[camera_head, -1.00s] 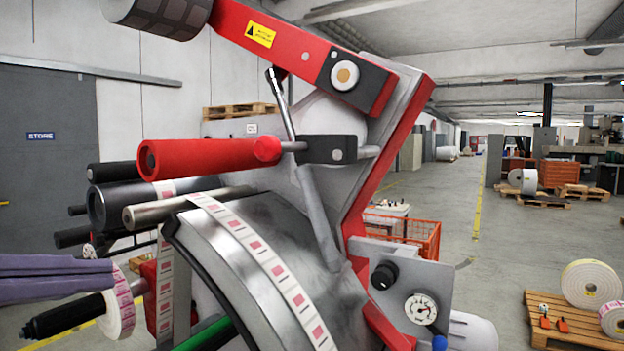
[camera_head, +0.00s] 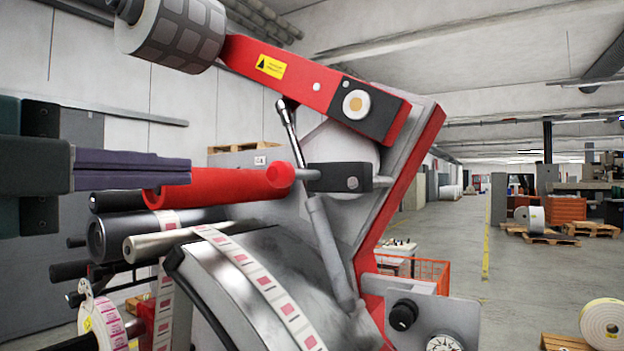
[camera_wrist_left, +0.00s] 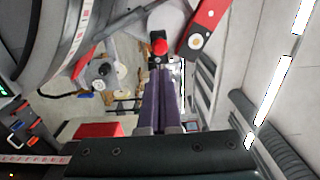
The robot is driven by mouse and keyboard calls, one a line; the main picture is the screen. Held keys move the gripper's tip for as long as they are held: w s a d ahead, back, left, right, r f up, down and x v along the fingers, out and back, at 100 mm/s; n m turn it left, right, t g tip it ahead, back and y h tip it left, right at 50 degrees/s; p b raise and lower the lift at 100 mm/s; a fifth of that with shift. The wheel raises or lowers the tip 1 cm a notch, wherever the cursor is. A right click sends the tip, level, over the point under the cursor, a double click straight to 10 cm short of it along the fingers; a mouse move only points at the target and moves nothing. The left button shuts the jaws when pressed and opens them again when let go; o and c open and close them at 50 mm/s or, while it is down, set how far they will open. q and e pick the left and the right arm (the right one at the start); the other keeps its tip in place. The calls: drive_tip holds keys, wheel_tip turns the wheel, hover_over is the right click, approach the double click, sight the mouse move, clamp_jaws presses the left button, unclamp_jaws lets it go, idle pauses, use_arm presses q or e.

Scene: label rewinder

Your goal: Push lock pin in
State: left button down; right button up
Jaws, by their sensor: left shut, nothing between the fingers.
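The lock pin's red round knob (camera_head: 280,175) sticks out to the left of a dark clamp block (camera_head: 338,178) on the rewinder; a short pin shows between knob and block. My left gripper (camera_head: 190,168) is shut and empty, its purple fingers pointing right toward the knob. The fingertips overlap the red roller in the picture and stop short of the knob. In the left wrist view the knob (camera_wrist_left: 159,46) shows just beyond the shut fingertips (camera_wrist_left: 160,72), close to their line, with a gap. My right gripper is not in view.
A red roller (camera_head: 215,188) lies just below and behind the fingers. A red arm (camera_head: 310,85) with a printing roller (camera_head: 180,35) hangs above. A chrome lever (camera_head: 290,125) rises beside the knob. A label web (camera_head: 255,275) runs over the drum below.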

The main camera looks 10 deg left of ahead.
use_arm(q)
drive_tip(key=p, duration=0.7)
approach(272, 174)
drive_tip(key=x, duration=0.5)
drive_tip(key=shift+w+r, duration=0.15)
drive_tip(key=shift+r, duration=0.1)
drive_tip(key=shift+w+d+f+p, duration=0.15)
drive_tip(key=shift+w+d+p, duration=0.15)
drive_tip(key=shift+w, duration=0.4)
drive_tip(key=shift+f, duration=0.1)
